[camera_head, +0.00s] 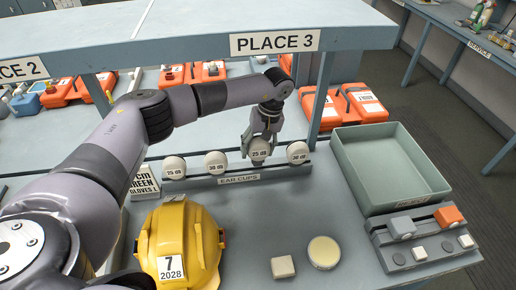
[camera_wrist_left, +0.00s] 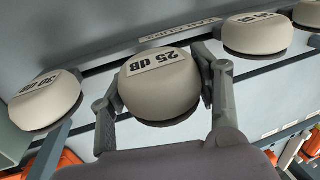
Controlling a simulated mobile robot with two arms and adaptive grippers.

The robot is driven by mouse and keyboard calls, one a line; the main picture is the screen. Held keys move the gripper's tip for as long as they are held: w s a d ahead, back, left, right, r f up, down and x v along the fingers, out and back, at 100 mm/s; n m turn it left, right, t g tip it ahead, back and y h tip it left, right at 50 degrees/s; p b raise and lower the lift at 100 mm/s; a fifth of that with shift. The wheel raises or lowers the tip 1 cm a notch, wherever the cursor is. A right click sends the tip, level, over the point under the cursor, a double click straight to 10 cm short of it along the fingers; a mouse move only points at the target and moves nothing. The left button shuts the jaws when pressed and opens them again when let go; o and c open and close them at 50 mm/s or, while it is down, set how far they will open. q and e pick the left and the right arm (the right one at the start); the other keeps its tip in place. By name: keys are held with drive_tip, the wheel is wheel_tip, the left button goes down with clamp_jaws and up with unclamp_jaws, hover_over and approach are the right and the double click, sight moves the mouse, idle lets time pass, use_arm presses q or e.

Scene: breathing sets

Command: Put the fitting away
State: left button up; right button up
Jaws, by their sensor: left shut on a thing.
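My left gripper (camera_head: 259,140) is shut on a pale round ear cup marked 25 dB (camera_head: 260,150), at the EAR CUPS rack (camera_head: 240,180). In the left wrist view the cup (camera_wrist_left: 160,92) sits between the two fingers of the gripper (camera_wrist_left: 160,95). It looks slightly higher than its neighbours; I cannot tell whether it still touches the rack. My right gripper is not in view.
A yellow helmet (camera_head: 200,230) stands in front of the rack. An empty grey-green tray (camera_head: 345,165) is at the right, with a grey unit with sliders (camera_head: 398,259) before it. A white block (camera_head: 282,267) and a cream disc (camera_head: 324,252) lie in front. A PLACE 3 shelf (camera_head: 200,28) overhangs behind.

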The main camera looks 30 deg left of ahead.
sight(258, 156)
use_arm(q)
drive_tip(key=shift+w+d+b+x, duration=0.1)
drive_tip(key=shift+d+b+x, duration=0.05)
drive_tip(key=shift+b+x, duration=0.75)
drive_tip(key=shift+w+d+b+x, duration=0.15)
drive_tip(key=shift+b+x, duration=0.65)
drive_tip(key=shift+x, duration=0.15)
drive_tip(key=o, duration=1.1)
drive_tip(key=shift+o, duration=0.2)
drive_tip(key=v, duration=1.2)
drive_tip(key=shift+d+f, duration=0.1)
drive_tip(key=shift+f, duration=0.05)
